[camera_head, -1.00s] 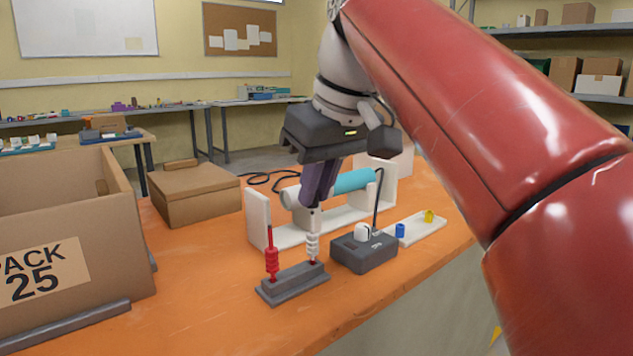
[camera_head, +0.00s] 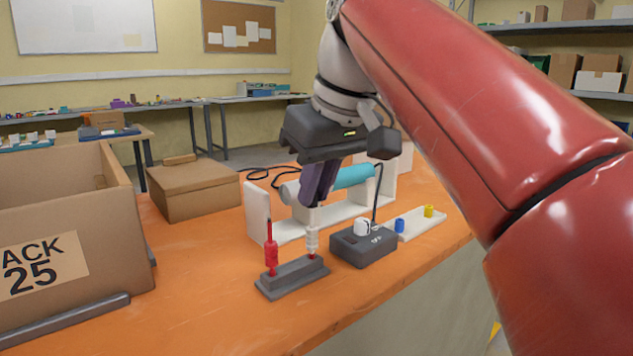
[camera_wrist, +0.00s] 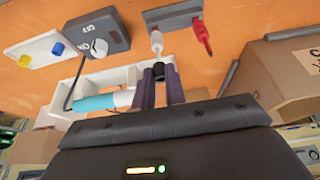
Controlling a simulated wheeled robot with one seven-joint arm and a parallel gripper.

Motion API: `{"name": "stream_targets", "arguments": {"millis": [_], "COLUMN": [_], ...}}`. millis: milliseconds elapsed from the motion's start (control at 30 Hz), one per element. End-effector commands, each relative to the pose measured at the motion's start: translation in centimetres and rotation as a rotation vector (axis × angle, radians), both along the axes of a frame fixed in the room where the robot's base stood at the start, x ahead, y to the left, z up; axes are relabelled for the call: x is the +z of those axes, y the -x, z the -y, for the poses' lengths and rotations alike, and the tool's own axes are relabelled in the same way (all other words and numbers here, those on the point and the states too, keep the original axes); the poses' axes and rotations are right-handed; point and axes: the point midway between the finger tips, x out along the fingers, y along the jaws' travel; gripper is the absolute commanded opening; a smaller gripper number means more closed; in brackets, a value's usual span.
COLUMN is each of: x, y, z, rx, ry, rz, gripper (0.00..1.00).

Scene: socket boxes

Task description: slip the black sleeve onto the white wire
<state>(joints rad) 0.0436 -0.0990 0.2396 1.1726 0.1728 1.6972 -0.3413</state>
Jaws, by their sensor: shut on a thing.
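The white wire (camera_head: 312,241) stands upright in the right side of a grey block (camera_head: 292,278); it also shows in the wrist view (camera_wrist: 156,38). My gripper (camera_head: 313,203) points down just above the wire's top. In the wrist view my dark purple fingers (camera_wrist: 160,72) are closed around a small black piece, the black sleeve (camera_wrist: 168,70). The sleeve appears close to the wire's tip, beside it in that view. I cannot tell whether they touch. In the head view the fingers largely hide the sleeve.
A red wire (camera_head: 271,253) stands in the same block, left of the white one. A grey switch box (camera_head: 363,248) is close on the right, with a white tray (camera_head: 418,225) beyond. A white stand (camera_head: 258,216) with a turquoise cylinder (camera_head: 354,177) is behind. An open carton (camera_head: 140,225) is left.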

Motion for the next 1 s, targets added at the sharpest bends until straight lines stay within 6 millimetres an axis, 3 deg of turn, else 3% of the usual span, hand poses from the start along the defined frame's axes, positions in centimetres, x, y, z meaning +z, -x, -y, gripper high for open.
{"name": "stream_targets", "arguments": {"millis": [1000], "x": [-2.1], "y": [0.0], "z": [0.0], "rx": [0.0], "ry": [0.0], "rz": [0.0], "gripper": [0.02]}}
